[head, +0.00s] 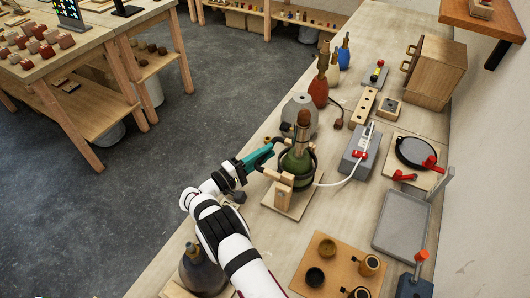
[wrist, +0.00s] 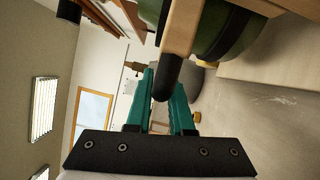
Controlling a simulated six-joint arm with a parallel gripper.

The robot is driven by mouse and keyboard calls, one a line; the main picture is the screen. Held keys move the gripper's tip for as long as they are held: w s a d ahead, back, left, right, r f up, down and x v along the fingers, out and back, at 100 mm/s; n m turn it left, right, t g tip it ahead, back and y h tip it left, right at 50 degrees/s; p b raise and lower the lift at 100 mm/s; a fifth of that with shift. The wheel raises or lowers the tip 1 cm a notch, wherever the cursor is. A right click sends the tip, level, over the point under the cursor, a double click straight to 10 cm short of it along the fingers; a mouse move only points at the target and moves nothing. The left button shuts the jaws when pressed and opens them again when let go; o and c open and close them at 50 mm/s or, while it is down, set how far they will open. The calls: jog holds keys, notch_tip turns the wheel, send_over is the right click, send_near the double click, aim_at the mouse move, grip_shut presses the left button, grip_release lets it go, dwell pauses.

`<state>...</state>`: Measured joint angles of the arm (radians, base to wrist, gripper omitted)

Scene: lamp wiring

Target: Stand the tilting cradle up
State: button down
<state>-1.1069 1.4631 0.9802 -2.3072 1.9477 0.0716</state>
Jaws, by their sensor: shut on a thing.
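The tilting cradle has a wooden base (head: 290,203), wooden posts (head: 283,190) and a dark ring around a green bottle-shaped lamp body (head: 295,162). The body looks near upright with a slight lean; its brown top (head: 304,118) points up. My gripper (head: 268,152) reaches the cradle from the left. In the wrist view its teal fingers (wrist: 166,82) are closed about a dark rod (wrist: 170,68), apparently the cradle's handle. The green body (wrist: 228,28) and a wooden cradle part (wrist: 181,25) are just beyond. The exact finger contact is partly hidden.
A white cord (head: 338,181) runs from the cradle to a grey box (head: 361,150) on its right. A cork-coloured board with cups (head: 330,278) lies in front, and a grey tray (head: 402,222) lies to the right.

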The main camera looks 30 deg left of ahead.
jog(key=shift+d+f, duration=0.1)
jog(key=shift+f, duration=0.2)
jog(key=c, duration=0.8)
grip_release()
jog(key=shift+r, duration=0.1)
